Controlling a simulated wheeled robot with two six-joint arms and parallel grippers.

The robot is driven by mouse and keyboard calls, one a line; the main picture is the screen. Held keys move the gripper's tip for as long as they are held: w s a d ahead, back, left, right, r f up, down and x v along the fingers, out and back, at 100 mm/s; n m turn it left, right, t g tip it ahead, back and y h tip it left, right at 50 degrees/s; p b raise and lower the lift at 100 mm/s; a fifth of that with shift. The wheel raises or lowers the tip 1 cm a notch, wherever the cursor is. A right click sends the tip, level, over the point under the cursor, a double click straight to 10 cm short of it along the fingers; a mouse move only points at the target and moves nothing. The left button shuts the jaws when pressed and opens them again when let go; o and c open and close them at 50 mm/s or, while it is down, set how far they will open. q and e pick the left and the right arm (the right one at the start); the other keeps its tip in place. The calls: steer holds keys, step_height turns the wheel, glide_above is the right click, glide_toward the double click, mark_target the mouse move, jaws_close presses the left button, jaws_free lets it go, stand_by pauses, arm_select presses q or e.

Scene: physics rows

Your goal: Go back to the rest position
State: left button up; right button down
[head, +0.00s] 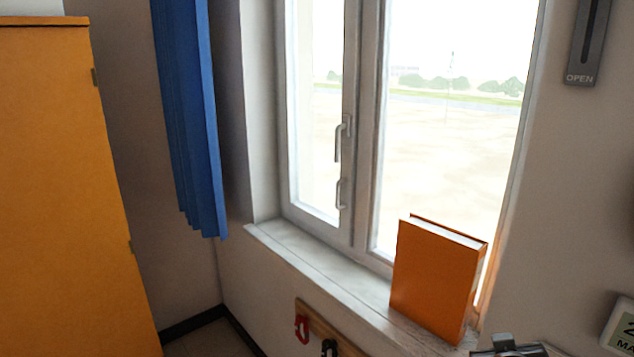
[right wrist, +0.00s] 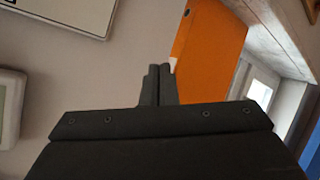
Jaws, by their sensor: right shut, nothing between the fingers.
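My right gripper (right wrist: 158,85) shows in the right wrist view with its two dark fingers pressed together and nothing between them. An orange book (head: 437,280) stands upright on the window sill in the head view. It also shows in the right wrist view (right wrist: 208,48), just beyond and to the right of the fingertips; I cannot tell the exact gap. My left gripper is in neither view.
The pale window sill (head: 300,254) runs below a closed window with two handles. A hook rail (head: 330,330) hangs under it. A blue curtain (head: 190,110) and an orange cabinet (head: 70,190) are at left.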

steer(key=s+a+f+g+y, duration=0.1)
steer(key=s+f+g, duration=0.1)
steer(key=s+f, duration=0.6)
steer(key=s+a+f+g+y, duration=0.1)
steer(key=s+f+g+y, duration=0.3)
steer(key=s, duration=0.7)
steer(key=s+a+f+g+h, duration=0.1)
steer(key=s+f, duration=0.7)
steer(key=s, duration=0.1)
step_height(320, 180, down, 28)
steer(key=d+g+b, duration=0.2)
steer(key=b, duration=0.3)
steer(key=s+f+b, duration=0.2)
steer(key=s+f, duration=0.5)
steer(key=f, duration=0.3)
steer(key=s+a+f+g+y+b, duration=0.1)
steer(key=s+f+b, duration=0.1)
steer(key=s+f, duration=0.6)
step_height(320, 180, down, 4)
steer(key=shift+s+a+r, duration=0.15)
steer(key=shift+s+r, duration=0.05)
steer(key=shift+s, duration=0.05)
steer(key=shift+s, duration=0.15)
